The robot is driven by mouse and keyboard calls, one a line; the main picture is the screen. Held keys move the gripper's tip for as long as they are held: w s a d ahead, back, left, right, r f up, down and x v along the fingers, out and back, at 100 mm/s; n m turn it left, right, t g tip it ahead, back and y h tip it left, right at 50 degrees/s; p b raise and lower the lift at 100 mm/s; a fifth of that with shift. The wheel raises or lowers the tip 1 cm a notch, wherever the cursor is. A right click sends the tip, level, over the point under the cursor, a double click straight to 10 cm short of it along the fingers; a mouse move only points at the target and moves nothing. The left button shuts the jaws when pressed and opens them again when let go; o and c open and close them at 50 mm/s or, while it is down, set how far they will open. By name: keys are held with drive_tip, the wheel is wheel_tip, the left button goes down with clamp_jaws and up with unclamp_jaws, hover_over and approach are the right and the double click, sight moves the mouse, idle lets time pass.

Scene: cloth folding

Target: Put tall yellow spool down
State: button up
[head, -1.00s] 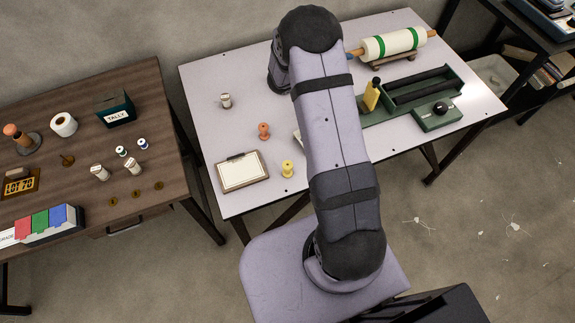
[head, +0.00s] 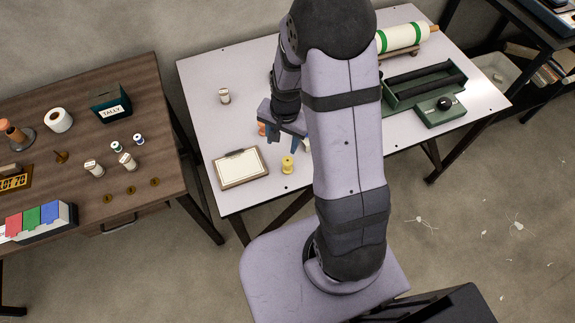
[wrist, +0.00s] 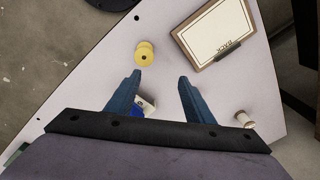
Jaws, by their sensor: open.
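A yellow spool (head: 288,165) stands upright on the pale table near its front edge, right of the clipboard. It also shows in the wrist view (wrist: 145,54), just beyond the left fingertip and apart from it. My gripper (head: 281,141) is above the table behind the spool. Its blue fingers are apart, with nothing held between the tips in the wrist view (wrist: 160,77).
A clipboard (head: 241,167) lies left of the spool. An orange spool (head: 261,129) is partly hidden by my gripper. A whitish spool (head: 225,96) stands farther back. A green tray (head: 398,101) is at right. A white-and-blue item (wrist: 147,103) lies below my fingers.

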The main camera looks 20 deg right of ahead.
sight(288, 161)
drive_tip(key=s, duration=0.1)
drive_tip(key=s+n+g, duration=0.1)
drive_tip(key=s, duration=0.1)
drive_tip(key=shift+s+f, duration=0.2)
drive_tip(key=shift+s, duration=0.1)
drive_tip(key=shift+w+d+f+p, duration=0.1)
drive_tip(key=shift+f+p, duration=0.7)
drive_tip(key=shift+f, duration=2.85)
drive_tip(key=c, duration=1.2)
drive_tip(key=shift+r, duration=0.2)
drive_tip(key=shift+r+b, duration=0.55)
drive_tip(key=shift+r, duration=4.25)
